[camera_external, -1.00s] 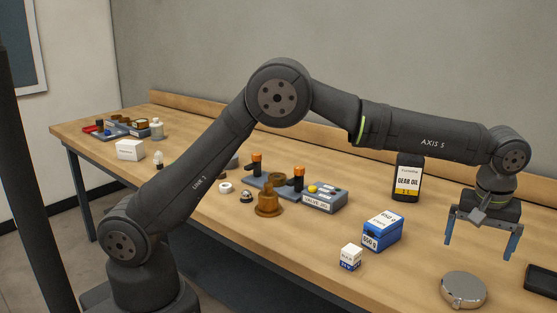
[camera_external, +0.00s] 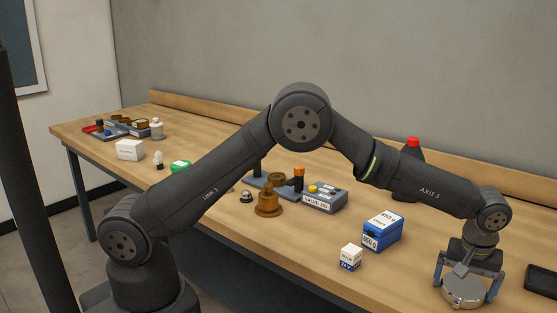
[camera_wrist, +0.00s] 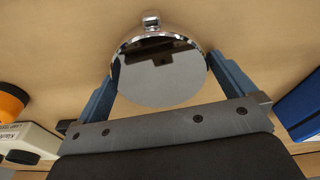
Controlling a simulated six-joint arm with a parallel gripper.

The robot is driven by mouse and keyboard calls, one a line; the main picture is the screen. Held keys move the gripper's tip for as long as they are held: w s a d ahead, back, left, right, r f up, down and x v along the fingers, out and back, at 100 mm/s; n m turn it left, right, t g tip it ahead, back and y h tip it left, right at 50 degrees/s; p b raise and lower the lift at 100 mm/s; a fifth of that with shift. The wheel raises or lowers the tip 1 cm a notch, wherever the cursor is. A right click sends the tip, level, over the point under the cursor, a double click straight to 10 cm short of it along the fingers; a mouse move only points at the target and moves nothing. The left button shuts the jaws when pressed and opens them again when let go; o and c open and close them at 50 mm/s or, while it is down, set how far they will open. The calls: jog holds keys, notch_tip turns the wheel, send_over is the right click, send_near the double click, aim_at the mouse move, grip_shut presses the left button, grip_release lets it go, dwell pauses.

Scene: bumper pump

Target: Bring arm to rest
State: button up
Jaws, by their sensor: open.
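My gripper (camera_external: 464,287) is low over the right front of the bench, pointing down and open. A round, shiny silver tin (camera_external: 464,294) lies on the bench between its blue fingers. In the wrist view the gripper (camera_wrist: 164,64) has one finger on each side of the mirror-like tin (camera_wrist: 160,82), close to its rim. I cannot tell whether either finger touches it. A small metal knob shows at the tin's far edge in the wrist view.
A blue 650 g box (camera_external: 382,231) and a small white-and-blue box (camera_external: 349,258) stand left of my gripper. A black tray (camera_external: 543,281) lies close to its right. A red-capped dark bottle (camera_external: 413,153) stands behind my forearm. The valve jig (camera_external: 324,199) and brown fitting (camera_external: 268,203) are further left.

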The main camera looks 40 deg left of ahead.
jog(key=shift+r, duration=2)
